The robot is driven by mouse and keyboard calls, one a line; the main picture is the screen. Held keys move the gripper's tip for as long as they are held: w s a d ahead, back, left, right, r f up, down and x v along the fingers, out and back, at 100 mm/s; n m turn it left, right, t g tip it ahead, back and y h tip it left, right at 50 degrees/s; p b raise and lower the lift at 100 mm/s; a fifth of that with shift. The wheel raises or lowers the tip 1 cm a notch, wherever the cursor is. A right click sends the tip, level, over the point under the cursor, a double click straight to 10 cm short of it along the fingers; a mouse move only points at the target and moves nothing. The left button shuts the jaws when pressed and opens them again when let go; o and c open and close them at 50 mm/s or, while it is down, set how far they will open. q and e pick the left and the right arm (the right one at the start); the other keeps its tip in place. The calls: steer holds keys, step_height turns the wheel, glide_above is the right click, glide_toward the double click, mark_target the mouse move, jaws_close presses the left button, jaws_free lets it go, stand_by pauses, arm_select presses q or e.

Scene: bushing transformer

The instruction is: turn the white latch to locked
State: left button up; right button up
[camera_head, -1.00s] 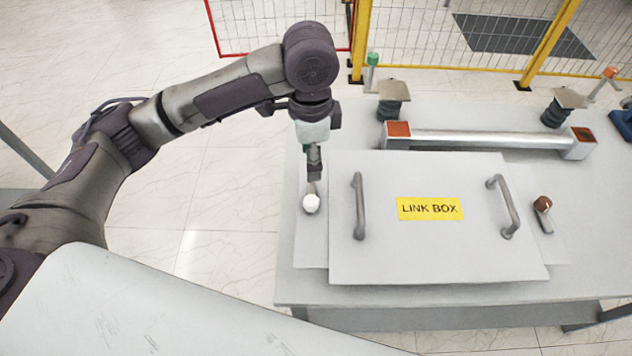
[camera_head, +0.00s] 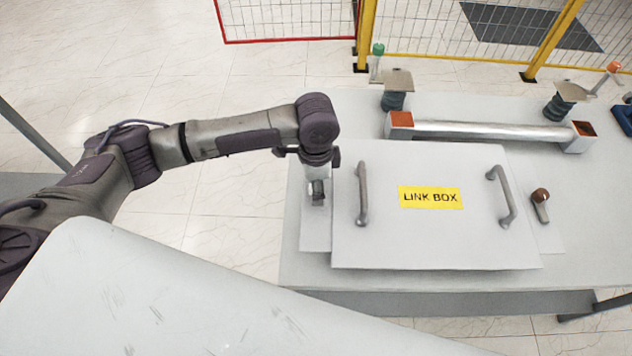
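My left gripper (camera_head: 317,193) points down over the strip at the left edge of the link box (camera_head: 430,240). The white latch is not clearly visible now; the gripper and wrist cover the place where it showed a second ago. I cannot tell whether the fingers touch the latch or how far they are parted. My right gripper is not in view.
The link box lid has two grey handles (camera_head: 362,195) and a yellow label (camera_head: 430,197). A brown-knobbed latch (camera_head: 540,205) sits at its right. A silver bar (camera_head: 490,131) and dark insulators (camera_head: 393,95) stand behind. A wire fence (camera_head: 290,18) is further back.

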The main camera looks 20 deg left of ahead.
arm_select(q)
steer(key=c, duration=1.1)
steer(key=shift+c, duration=0.3)
steer(key=shift+r+m+p, duration=0.2)
steer(key=shift+m+p, duration=1.1)
steer(key=shift+m, duration=0.2)
steer(key=m+p, duration=0.2)
steer(key=m, duration=0.2)
steer(key=shift+m, duration=0.3)
steer(key=m+p, duration=0.1)
steer(key=m, duration=0.4)
steer(key=shift+f+p, duration=0.1)
steer(key=shift+p, duration=0.3)
steer(key=m, duration=0.5)
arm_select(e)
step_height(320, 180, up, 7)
arm_select(q)
steer(key=shift+f, duration=0.1)
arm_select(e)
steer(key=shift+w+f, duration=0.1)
